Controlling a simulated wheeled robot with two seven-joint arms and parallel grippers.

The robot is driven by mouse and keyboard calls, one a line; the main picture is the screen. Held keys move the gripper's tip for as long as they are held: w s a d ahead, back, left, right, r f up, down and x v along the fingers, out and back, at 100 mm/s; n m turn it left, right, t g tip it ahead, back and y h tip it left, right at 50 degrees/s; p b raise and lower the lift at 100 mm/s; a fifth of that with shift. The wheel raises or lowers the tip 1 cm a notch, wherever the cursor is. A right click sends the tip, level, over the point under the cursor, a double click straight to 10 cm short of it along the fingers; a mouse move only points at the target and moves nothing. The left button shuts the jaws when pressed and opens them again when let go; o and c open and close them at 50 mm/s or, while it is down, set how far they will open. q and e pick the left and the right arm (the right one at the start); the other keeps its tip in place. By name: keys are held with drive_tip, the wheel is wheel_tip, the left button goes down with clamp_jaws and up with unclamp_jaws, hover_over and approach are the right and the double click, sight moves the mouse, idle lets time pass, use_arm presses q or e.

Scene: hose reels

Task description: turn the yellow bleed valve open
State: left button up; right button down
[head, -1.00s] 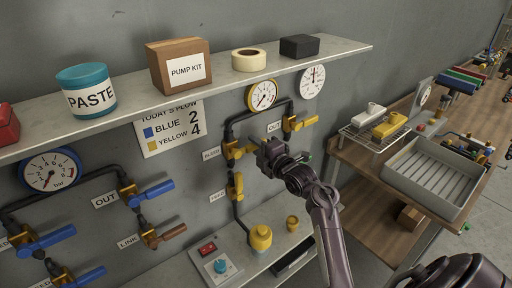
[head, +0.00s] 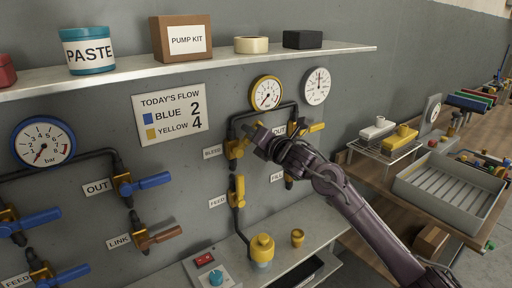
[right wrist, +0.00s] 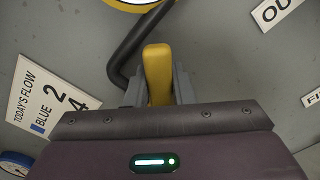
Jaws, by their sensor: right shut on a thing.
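The yellow bleed valve (head: 236,148) sits on the wall pipe beside the BLEED label (head: 212,152), below the yellow-rimmed gauge. My right gripper (head: 254,131) is at this valve, shut on its yellow handle. In the right wrist view the handle (right wrist: 157,73) stands between the two fingers (right wrist: 157,88), with the dark pipe behind it. The gripper hides part of the valve in the head view. My left gripper is not in view.
A yellow out valve (head: 315,127) is close to the right of my gripper, and a yellow feed valve (head: 239,190) is below. The shelf (head: 220,62) runs above. A yellow knobbed pot (head: 262,249) stands on the lower bench.

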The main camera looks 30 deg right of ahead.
drive_tip(key=a+n+b, duration=0.1)
drive_tip(key=n+b, duration=0.1)
drive_tip(key=a+r+n+b, duration=0.1)
drive_tip(key=n, duration=0.1)
drive_tip(key=shift+s+a+n+b, duration=0.1)
drive_tip(key=shift+a+n+b, duration=0.05)
drive_tip(key=shift+n+b, duration=0.2)
drive_tip(key=shift+s+a+r+n+b, duration=0.15)
drive_tip(key=shift+a+n+b, duration=0.55)
drive_tip(key=shift+n, duration=0.35)
drive_tip(key=shift+w+a+r+n+b, duration=0.15)
drive_tip(key=shift+a+n+b, duration=0.35)
drive_tip(key=shift+n+b, duration=0.4)
drive_tip(key=shift+s, duration=0.1)
drive_tip(key=c, duration=1.2)
unclamp_jaws()
drive_tip(key=shift+c, duration=0.2)
drive_tip(key=shift+r, duration=0.1)
drive_tip(key=shift+s, duration=0.1)
